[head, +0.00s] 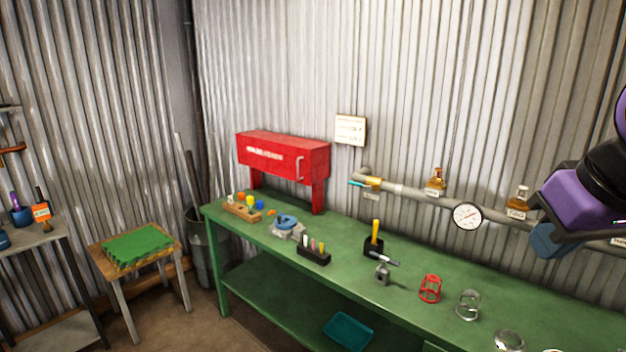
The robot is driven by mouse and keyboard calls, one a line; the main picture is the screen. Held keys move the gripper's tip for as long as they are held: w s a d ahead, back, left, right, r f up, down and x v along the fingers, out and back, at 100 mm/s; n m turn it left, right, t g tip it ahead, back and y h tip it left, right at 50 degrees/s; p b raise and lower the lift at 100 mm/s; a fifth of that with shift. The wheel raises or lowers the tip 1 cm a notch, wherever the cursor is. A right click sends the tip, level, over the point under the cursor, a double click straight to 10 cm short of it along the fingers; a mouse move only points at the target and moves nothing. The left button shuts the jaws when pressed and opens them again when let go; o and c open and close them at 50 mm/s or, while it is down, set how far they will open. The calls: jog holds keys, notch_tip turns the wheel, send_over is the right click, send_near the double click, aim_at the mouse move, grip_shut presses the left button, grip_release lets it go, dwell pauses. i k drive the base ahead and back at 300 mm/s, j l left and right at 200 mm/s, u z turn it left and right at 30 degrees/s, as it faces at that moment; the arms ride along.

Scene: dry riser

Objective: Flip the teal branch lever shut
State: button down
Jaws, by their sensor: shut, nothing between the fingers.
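The teal lever (357,184) is a small handle beside a brass-coloured valve (374,182) at the left end of the grey wall pipe. It points left in the picture; its exact angle to the branch is too small to tell. A small tag (371,196) is just below the valve. My gripper (548,241) is at the right edge, the blue end of my purple arm, in front of the pipe. It is shut and empty, far to the right of the lever and apart from it. Its fingertips are hard to make out.
The green bench (340,277) below holds a red cabinet (283,158), a black holder (373,245) and a red cage (430,289). Air before the lever looks clear.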

aim_at(359, 185)
jog(key=i+j, duration=0.5)
jog(key=i+j+u, duration=0.1)
jog(key=i+j, duration=0.9)
jog(key=i, duration=0.25)
jog(key=j+u, duration=0.05)
